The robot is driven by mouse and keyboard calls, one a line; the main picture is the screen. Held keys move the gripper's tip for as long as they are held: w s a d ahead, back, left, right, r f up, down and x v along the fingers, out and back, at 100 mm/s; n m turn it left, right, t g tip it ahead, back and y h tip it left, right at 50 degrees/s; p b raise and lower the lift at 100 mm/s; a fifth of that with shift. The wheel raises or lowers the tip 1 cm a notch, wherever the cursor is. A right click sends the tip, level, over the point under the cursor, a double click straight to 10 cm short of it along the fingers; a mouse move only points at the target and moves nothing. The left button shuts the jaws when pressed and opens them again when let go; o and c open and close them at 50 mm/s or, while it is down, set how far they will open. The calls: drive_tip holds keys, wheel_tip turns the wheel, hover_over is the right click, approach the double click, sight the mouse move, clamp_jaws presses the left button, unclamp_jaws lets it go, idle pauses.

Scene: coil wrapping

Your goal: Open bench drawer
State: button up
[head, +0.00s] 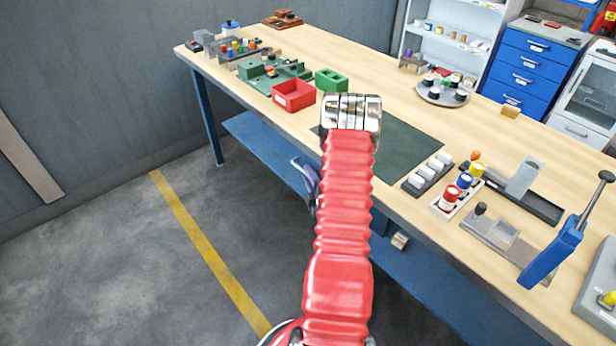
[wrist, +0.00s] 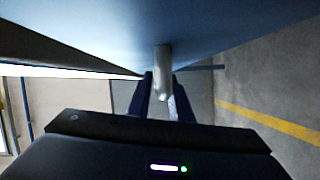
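In the wrist view a smooth blue-grey panel (wrist: 215,35) fills the upper part, seen very close; it looks like the drawer front. A pale rounded handle (wrist: 163,70) stands out from it. My gripper (wrist: 162,82) has one dark blue finger on each side of the handle, very near it. Whether the fingers press on it or leave a thin gap, I cannot tell. In the head view my red arm reaches to the front edge of the workbench (head: 440,235). It hides the drawer and most of my gripper; a bluish part of it shows left of the arm.
On the bench lie a red bin (head: 293,95), a green bin (head: 331,80), a dark green mat (head: 405,150), a round tray (head: 445,95) and small racks. A blue lower shelf (head: 265,148) runs underneath. The floor in front, with a yellow line (head: 205,245), is clear.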

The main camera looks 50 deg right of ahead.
clamp_jaws()
drive_tip(key=shift+a+f, duration=0.1)
drive_tip(key=shift+a, duration=0.05)
idle(0.4)
